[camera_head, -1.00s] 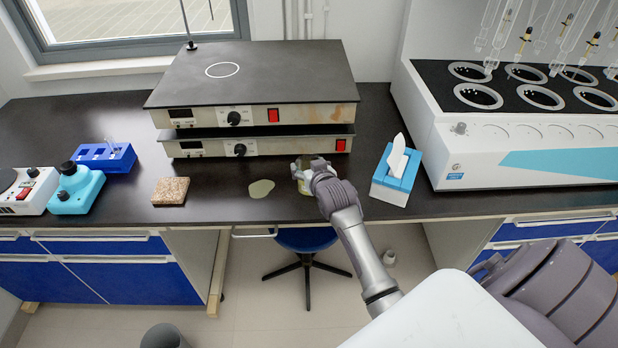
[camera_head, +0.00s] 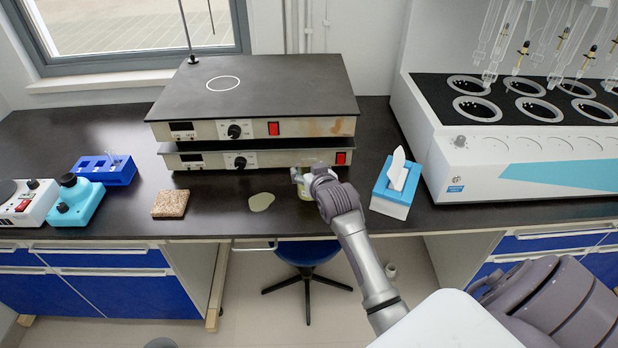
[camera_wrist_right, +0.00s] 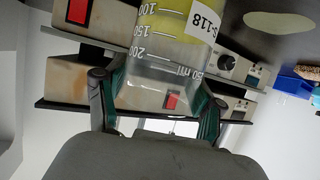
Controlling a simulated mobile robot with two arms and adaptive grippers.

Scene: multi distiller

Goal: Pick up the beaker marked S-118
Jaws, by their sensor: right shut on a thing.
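The beaker (camera_head: 305,189) is clear glass with yellow contents, in front of the stacked hotplates in the head view. The right wrist view shows the beaker (camera_wrist_right: 165,60) close up and upside down, with white volume marks and a white label reading S-118. My right gripper (camera_head: 303,177) is shut on the beaker. In the wrist view the right gripper's (camera_wrist_right: 160,100) two green-padded fingers flank the glass near its rim. The gripper partly hides the beaker in the head view, so I cannot tell whether its base touches the bench. My left gripper is not in view.
Two stacked hotplates (camera_head: 255,100) stand behind the beaker. A tissue box (camera_head: 396,190) is to the right, near the large white apparatus (camera_head: 530,165). A pale flat patch (camera_head: 261,202) and a speckled block (camera_head: 170,204) lie to the left on the dark bench (camera_head: 215,215).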

